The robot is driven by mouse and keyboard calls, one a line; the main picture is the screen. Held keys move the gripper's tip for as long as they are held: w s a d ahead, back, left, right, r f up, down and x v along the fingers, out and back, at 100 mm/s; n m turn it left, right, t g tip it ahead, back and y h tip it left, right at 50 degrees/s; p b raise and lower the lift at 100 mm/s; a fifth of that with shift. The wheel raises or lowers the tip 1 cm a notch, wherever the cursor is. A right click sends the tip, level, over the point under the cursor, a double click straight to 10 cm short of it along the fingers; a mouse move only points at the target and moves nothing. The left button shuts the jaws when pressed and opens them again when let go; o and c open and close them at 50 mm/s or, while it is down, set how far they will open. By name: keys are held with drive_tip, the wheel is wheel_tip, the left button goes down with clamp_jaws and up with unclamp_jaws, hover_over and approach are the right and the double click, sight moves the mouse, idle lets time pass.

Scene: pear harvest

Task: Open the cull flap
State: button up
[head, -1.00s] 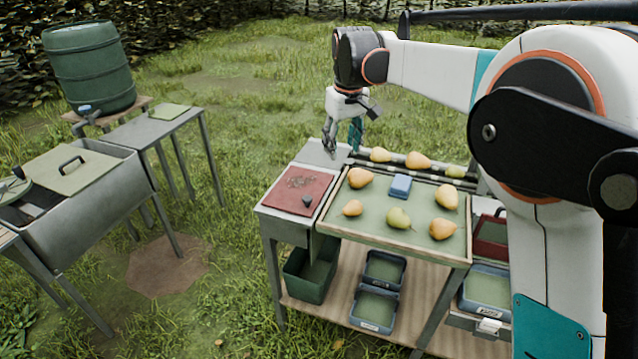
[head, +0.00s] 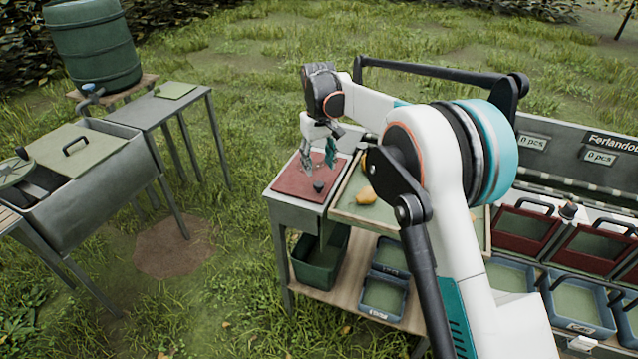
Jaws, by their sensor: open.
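The cull flap appears to be the dull red panel (head: 291,183) set in the grey top at the left end of the sorting table. It lies flat, with a small dark knob (head: 318,186) near its right front. My gripper (head: 319,166) points down over the flap's rear right part, just behind the knob in the picture. Its grey and teal fingers are apart with nothing between them. I cannot tell how high they are above the panel.
The green tray (head: 345,206) shows one pear (head: 367,195); my arm hides most of it. A green bin (head: 320,262) and blue crates (head: 382,295) sit below. Red-fronted bins (head: 525,228) stand right. A sink (head: 85,185) and barrel (head: 92,48) stand left, with grass between.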

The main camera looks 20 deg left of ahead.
sight(319, 183)
wheel_tip(319, 183, down, 7)
drive_tip(key=shift+f+b, duration=0.1)
drive_tip(key=shift+b, duration=0.85)
drive_tip(key=shift+c, duration=0.4)
clamp_jaws()
